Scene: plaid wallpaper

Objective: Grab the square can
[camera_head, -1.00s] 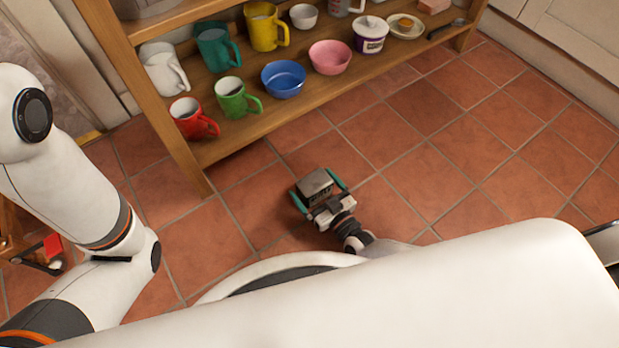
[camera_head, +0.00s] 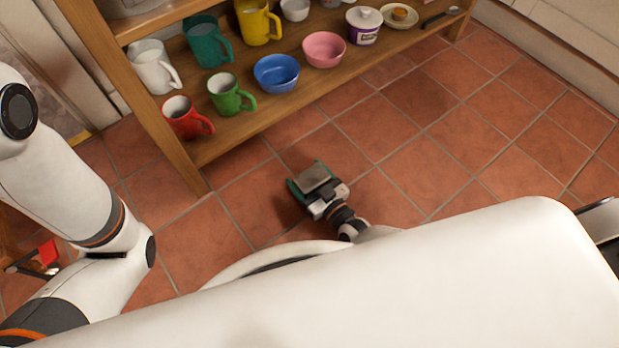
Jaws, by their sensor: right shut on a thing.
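The square can (camera_head: 313,177) is a grey, boxy can with a flat top, low in front of the shelf above the tiled floor. My right gripper (camera_head: 309,180) is shut on it, with a green finger along each side of the can. The can's lower part is hidden by the gripper and its wrist.
A wooden shelf (camera_head: 262,121) stands ahead, holding a red mug (camera_head: 181,117), a green mug (camera_head: 226,92), a blue bowl (camera_head: 276,72), a pink bowl (camera_head: 323,49) and other crockery. Tiled floor (camera_head: 430,170) is clear to the right. A small red thing (camera_head: 48,252) is at the far left.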

